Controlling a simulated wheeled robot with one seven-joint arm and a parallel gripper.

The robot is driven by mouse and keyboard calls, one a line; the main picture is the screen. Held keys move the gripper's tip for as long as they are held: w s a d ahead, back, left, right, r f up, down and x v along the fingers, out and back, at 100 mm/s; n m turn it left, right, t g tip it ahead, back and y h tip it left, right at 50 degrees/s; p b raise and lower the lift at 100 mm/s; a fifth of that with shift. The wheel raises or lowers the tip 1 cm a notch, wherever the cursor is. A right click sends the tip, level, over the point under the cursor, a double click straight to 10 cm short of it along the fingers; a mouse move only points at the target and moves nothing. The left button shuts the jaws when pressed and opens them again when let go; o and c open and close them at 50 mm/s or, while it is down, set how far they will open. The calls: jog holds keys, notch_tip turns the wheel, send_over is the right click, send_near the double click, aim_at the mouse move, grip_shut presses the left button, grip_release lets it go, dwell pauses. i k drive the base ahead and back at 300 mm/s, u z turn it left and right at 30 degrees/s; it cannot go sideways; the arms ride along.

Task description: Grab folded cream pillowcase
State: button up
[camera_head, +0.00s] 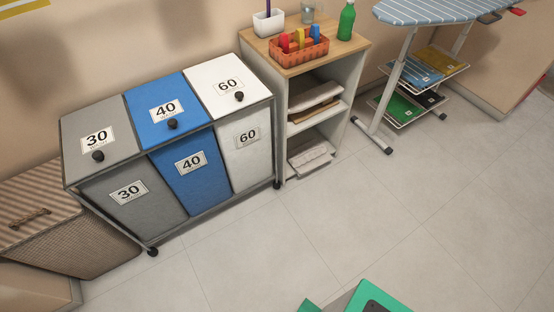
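Folded cloths lie in the open shelf unit (284,135). A pale, off-white folded cloth (315,96) lies on the upper shelf, with a tan folded cloth (315,111) under it. Another pale folded cloth (311,156) lies in the lowest compartment. I cannot tell for sure which of the pale cloths is the cream pillowcase. The cloths' back parts are hidden inside the unit. My gripper is not in view.
An orange basket (299,53) with bottles and a green bottle (346,20) stand on the unit. Left are grey, blue and white lidded bins (186,172) and a wicker hamper (75,243). Right is an ironing board (430,10) with cloth-laden racks.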

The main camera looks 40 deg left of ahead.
aim_at(304, 158)
jog(key=u, duration=1.1)
jog(key=i, duration=1.5)
